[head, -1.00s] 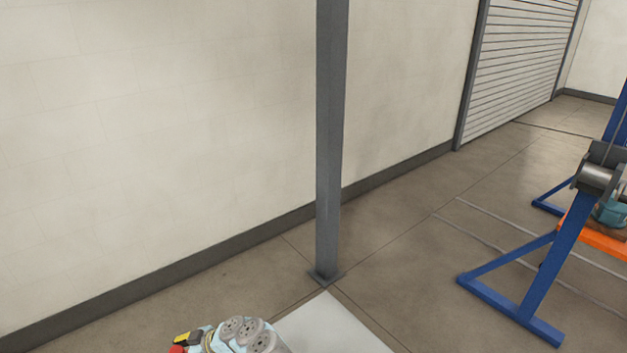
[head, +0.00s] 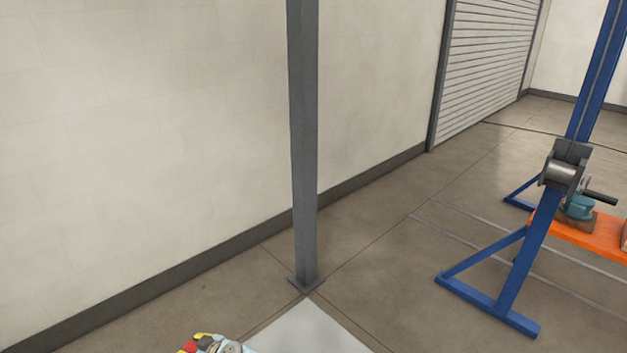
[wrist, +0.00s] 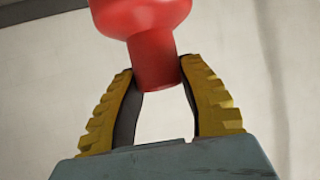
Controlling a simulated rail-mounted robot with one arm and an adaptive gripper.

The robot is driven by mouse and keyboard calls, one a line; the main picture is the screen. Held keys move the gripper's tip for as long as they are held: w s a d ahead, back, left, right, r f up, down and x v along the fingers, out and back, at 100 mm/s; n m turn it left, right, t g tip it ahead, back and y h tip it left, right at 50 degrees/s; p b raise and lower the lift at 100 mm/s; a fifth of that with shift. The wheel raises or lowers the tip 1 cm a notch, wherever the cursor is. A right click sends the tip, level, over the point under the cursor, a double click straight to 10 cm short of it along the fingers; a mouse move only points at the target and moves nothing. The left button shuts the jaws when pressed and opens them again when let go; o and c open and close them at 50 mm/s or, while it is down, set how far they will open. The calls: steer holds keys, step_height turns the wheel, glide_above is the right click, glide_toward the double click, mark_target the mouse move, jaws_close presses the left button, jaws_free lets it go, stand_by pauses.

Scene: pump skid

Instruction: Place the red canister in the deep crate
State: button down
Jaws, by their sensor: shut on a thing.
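My gripper (wrist: 158,82) is shut on the red canister (wrist: 143,22) in the wrist view. Its two yellow ribbed fingers press on the narrow lower part of the canister, and the wider part extends out of the top of the picture. A pale wall is behind it, with no support touching the canister in view. In the head view, part of my arm with a small bit of yellow and red (head: 196,343) shows at the bottom edge; the rest is cut off. The deep crate is not seen in either view.
A grey post (head: 304,150) stands on the floor near the wall. A blue frame (head: 520,270) with a winch (head: 563,172) and an orange shelf (head: 582,238) stands at the right. A pale flat surface (head: 310,335) is at the bottom. Floor between post and frame is clear.

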steer(key=s+d+r+m+t+h, duration=0.2)
steer(key=d+m+h, duration=0.2)
steer(key=d, duration=0.7)
steer(key=s+d+r+m+t+h, duration=0.1)
steer(key=s+d+m+t+h, duration=0.2)
steer(key=d, duration=0.7)
steer(key=s+d+r+m+t+h, duration=0.15)
steer(key=d+m+h, duration=0.3)
steer(key=d, duration=0.65)
steer(key=s+r+p, duration=0.3)
steer(key=r+p, duration=0.8)
steer(key=p, duration=0.2)
steer(key=s+r+p, duration=0.3)
steer(key=r+p, duration=0.8)
steer(key=p, duration=0.1)
steer(key=s+r+p, duration=0.3)
steer(key=r+p, duration=0.9)
steer(key=p, duration=0.1)
steer(key=shift+s+y+p, duration=0.35)
steer(key=shift+s+y, duration=0.05)
steer(key=shift+y, duration=0.05)
steer(key=shift+m+g, duration=0.25)
